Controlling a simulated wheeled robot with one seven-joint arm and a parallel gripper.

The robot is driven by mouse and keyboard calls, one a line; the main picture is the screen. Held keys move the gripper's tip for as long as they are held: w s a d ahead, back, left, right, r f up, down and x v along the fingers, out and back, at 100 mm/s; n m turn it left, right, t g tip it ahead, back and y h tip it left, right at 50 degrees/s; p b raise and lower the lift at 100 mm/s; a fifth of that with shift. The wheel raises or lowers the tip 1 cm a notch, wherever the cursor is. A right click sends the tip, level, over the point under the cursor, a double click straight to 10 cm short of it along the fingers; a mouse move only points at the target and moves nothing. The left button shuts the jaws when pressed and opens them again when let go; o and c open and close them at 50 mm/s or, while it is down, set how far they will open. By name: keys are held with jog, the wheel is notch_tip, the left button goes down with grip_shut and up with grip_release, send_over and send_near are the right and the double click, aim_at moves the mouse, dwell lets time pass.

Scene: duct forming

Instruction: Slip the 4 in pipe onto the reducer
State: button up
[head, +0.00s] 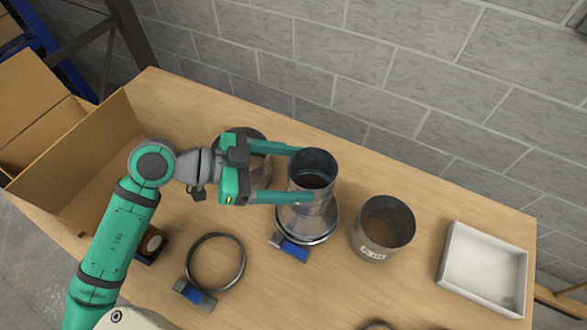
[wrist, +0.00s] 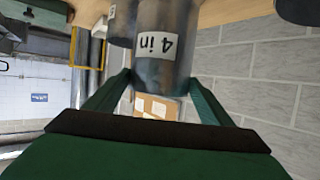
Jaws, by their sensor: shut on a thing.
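The 4 in pipe (head: 313,170) is a grey metal tube, upright in the head view. Its "4 in" label shows in the wrist view (wrist: 160,44). My gripper (head: 307,174) is shut on it, one finger on each side. The reducer (head: 306,226) is a flared metal piece on the table directly below the pipe. The pipe's lower end lines up with the reducer's narrow top and appears to meet it. I cannot tell how far the pipe sits over it.
A wider labelled pipe (head: 383,228) stands to the right, and another pipe (head: 259,165) stands behind my gripper. A loose ring clamp (head: 216,262) lies in front. A blue clamp housing (head: 291,249) is at the reducer's base. A white tray (head: 485,268) is at right, a cardboard box (head: 75,170) at left.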

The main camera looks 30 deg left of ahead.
jog(key=o, duration=1.6)
jog(key=shift+c, duration=0.2)
jog(key=v, duration=1)
jog(key=shift+s+a+r, duration=0.2)
jog(key=shift+s+a, duration=0.05)
jog(key=shift+a, duration=0.05)
jog(key=shift+w, duration=0.1)
